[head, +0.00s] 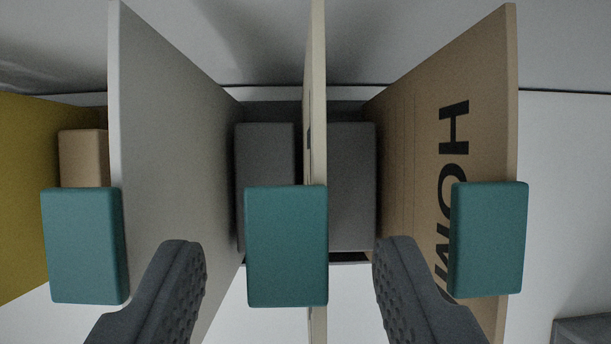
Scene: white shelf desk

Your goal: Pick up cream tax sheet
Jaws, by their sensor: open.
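A thin cream sheet (318,90) stands upright and nearly edge-on in the middle of the head view. A teal block (286,246) sits at its near edge and covers part of it. My gripper (290,250) is open, with one dark ridged finger on each side of this teal block and the lower part of the cream sheet. The fingers show clear gaps to the block. Printing on the sheet's face is mostly hidden by the edge-on angle.
A grey sheet (170,130) with a teal block (85,246) stands left. A brown sheet (410,150) with black letters and a teal block (488,239) stands right. A yellow sheet (25,180) is far left. Grey blocks (265,180) lie behind.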

